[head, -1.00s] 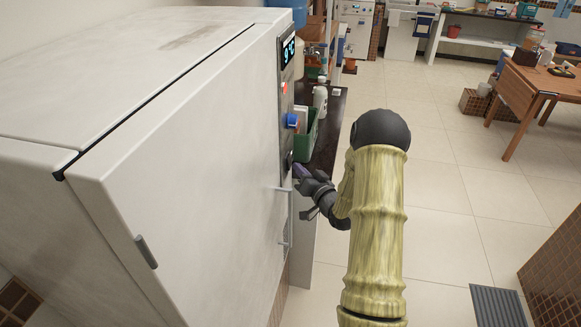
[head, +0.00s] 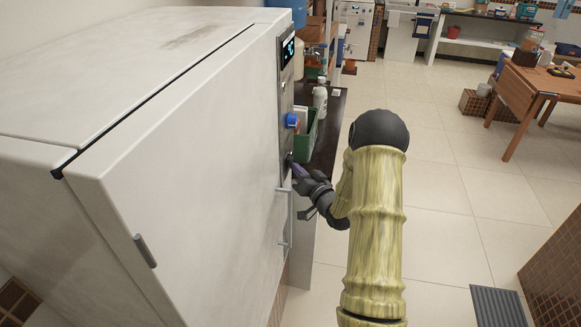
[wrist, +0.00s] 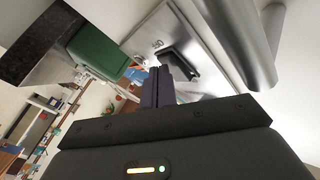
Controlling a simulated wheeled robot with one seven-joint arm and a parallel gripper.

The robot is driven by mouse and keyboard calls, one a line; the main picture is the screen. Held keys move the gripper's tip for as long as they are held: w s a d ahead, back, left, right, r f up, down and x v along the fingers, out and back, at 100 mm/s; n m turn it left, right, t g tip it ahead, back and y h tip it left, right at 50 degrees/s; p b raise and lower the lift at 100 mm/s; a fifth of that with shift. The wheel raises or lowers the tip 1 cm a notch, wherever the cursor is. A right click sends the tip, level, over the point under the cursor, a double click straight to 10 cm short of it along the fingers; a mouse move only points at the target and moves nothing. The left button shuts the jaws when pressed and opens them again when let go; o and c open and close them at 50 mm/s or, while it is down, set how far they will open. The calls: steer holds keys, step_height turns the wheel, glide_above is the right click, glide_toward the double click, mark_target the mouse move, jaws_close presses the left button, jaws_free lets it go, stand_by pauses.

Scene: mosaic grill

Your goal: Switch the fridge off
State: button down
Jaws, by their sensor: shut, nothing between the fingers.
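The fridge (head: 200,170) is the large off-white cabinet at the left in the head view. Its metal control strip (head: 285,110) runs down the front edge, with a dark display (head: 289,50) at the top showing a little cyan, and a blue knob (head: 292,120). My gripper (head: 295,166) is shut and empty, its dark purple fingertips at the strip's lower end. In the wrist view the fingers (wrist: 163,75) point at a black switch (wrist: 180,58) on the metal plate and overlap it. I cannot tell whether they touch it.
A fridge handle (head: 283,190) is just beside and below my fingers. A green bin (head: 307,135) and a white bottle (head: 320,98) stand on the dark counter behind. The tiled floor (head: 450,220) to the right is open.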

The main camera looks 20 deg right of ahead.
steer(key=shift+d, duration=0.1)
steer(key=shift+s+d+r, duration=0.1)
steer(key=shift+s+d, duration=0.3)
steer(key=shift+d, duration=0.15)
steer(key=s+d, duration=0.2)
steer(key=d, duration=0.2)
steer(key=shift+s+r, duration=0.35)
steer(key=shift+s, duration=0.05)
steer(key=shift+d+f, duration=0.1)
stand_by(0.4)
